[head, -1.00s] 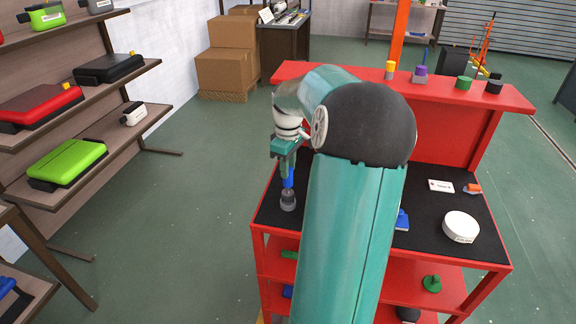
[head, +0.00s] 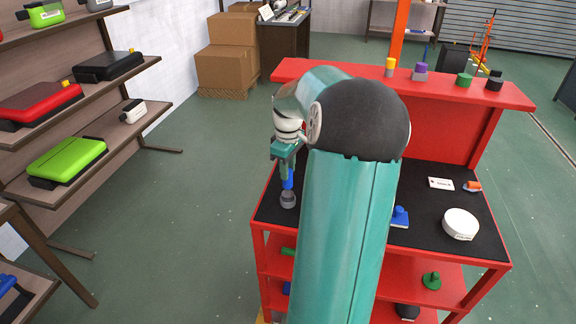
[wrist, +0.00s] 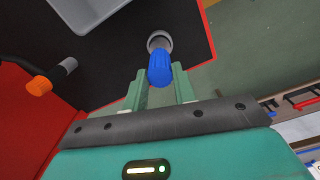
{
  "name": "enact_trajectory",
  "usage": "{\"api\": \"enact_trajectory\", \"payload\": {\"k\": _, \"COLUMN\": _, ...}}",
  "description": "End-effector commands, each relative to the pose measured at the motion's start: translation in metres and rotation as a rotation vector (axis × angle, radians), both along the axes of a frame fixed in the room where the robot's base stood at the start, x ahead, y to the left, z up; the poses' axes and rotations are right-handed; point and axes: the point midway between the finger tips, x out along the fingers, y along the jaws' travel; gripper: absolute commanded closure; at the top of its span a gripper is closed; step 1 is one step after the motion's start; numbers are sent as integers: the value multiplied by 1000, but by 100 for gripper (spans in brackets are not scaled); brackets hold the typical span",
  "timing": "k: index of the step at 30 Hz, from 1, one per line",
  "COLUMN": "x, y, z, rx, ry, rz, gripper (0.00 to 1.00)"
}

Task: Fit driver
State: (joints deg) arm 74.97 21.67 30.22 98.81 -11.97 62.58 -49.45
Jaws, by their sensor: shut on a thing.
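A blue-handled driver (head: 288,179) hangs below my gripper (head: 286,168) at the left end of the red cart's black top (head: 440,204). My gripper is shut on the blue handle, which also shows between the green fingers in the wrist view (wrist: 160,68). Directly under the blue handle is a grey round piece (head: 288,200), just over or on the black top. It also shows in the wrist view (wrist: 158,40). I cannot tell whether the grey piece is part of the driver or a separate holder, nor how the lower end is seated.
A white round container (head: 460,224), a blue piece (head: 399,217), a white card (head: 441,184) and an orange piece (head: 473,186) lie on the black top. Several coloured pieces stand on the raised red ledge (head: 440,88). Shelves with cases (head: 67,160) stand at the left.

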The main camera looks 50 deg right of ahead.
Motion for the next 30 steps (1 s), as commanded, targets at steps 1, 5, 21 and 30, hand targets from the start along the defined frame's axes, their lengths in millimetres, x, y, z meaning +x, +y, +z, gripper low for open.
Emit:
{"api": "enact_trajectory", "payload": {"k": 1, "x": 0, "y": 0, "z": -1, "rx": 0, "ry": 0, "rz": 0, "gripper": 96}}
{"api": "enact_trajectory", "payload": {"k": 5, "x": 0, "y": 0, "z": -5, "rx": 0, "ry": 1, "rz": -1, "gripper": 96}}
{"api": "enact_trajectory", "payload": {"k": 21, "x": 0, "y": 0, "z": -13, "rx": 0, "ry": 0, "rz": 0, "gripper": 96}}
{"api": "enact_trajectory", "payload": {"k": 30, "x": 0, "y": 0, "z": -13, "rx": 0, "ry": 0, "rz": 0, "gripper": 48}}
